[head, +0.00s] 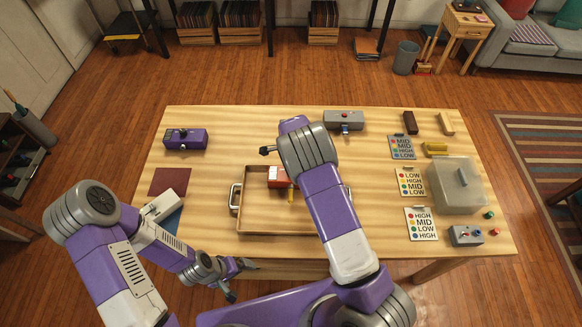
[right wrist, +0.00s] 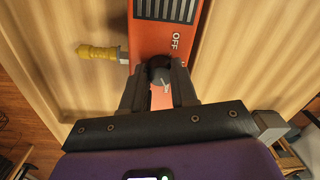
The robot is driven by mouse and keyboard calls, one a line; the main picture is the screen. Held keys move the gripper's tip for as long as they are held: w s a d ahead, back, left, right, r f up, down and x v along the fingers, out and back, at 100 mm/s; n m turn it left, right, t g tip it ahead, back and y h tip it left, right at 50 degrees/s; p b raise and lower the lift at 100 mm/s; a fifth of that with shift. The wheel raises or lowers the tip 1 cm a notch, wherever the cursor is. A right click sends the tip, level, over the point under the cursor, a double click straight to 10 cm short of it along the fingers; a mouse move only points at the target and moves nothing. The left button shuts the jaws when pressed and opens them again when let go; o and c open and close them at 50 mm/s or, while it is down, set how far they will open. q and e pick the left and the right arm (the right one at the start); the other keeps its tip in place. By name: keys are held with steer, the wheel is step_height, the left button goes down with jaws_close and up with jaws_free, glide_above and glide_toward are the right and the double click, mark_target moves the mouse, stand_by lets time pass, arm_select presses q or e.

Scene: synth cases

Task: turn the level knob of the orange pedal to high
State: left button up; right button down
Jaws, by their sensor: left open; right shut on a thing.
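The orange pedal (head: 277,176) lies in the wooden tray (head: 270,227), partly hidden by my right arm. The right wrist view shows its orange top (right wrist: 150,42) with a dark ribbed pad, the word OFF and a yellow plug (right wrist: 97,53) at its left side. My right gripper (right wrist: 160,92) is shut on the dark level knob (right wrist: 160,73), whose pale pointer mark shows only in part; I cannot tell its setting. In the head view that gripper is hidden behind its arm. My left gripper (head: 240,279) is open and empty by the table's front edge.
A dark red square (head: 170,181) lies left.

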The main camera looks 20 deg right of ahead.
stand_by(0.3)
steer(key=c, duration=0.9)
jaws_free()
steer(key=shift+o, duration=0.2)
steer(key=shift+s+r+p, duration=0.15)
steer(key=shift+r+p, duration=0.25)
steer(key=shift+r, duration=3.4)
